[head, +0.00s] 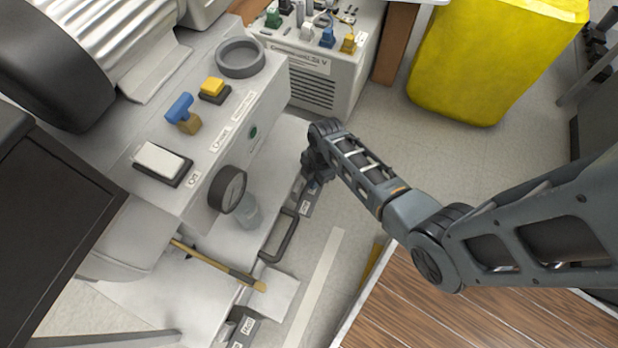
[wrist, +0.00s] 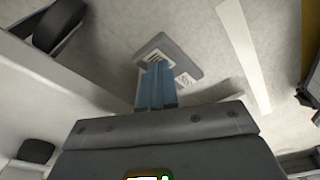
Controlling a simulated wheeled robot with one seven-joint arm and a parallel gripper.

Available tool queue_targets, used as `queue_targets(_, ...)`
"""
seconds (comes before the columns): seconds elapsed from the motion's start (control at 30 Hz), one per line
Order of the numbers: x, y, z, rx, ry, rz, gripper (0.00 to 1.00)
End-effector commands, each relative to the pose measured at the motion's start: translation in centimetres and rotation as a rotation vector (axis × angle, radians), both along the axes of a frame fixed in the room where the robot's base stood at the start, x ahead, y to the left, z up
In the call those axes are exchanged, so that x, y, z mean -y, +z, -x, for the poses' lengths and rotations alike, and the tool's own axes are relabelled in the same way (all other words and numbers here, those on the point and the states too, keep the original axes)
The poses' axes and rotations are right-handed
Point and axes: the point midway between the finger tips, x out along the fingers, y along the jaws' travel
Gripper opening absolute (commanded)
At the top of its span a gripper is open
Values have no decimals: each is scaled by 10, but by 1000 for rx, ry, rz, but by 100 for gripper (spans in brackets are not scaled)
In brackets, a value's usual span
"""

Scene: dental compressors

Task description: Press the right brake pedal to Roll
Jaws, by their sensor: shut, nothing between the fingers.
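A dark grey pedal with a pale label (head: 306,204) sits low at the foot of the white compressor unit in the head view, just below my gripper (head: 314,184). In the wrist view this grey pedal plate (wrist: 176,46) carries two pale labels too small to read. My gripper's blue fingers (wrist: 156,88) are together and empty, and overlap the near part of the plate; I cannot tell whether they touch it. Another grey labelled pedal (head: 240,326) is at the bottom of the head view.
A dark handle-like bar (head: 280,237) stands between the two pedals. A brush with a wooden handle (head: 220,266) lies across the base. A yellow bin (head: 490,60) stands behind, and a wooden surface (head: 480,310) is at lower right.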

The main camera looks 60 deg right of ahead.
Motion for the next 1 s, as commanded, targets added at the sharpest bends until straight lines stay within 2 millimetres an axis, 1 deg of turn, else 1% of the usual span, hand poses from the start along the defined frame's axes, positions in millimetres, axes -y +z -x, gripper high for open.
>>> queue_targets(1.0, -1, -15, 1, -1, 1, -2, 0)
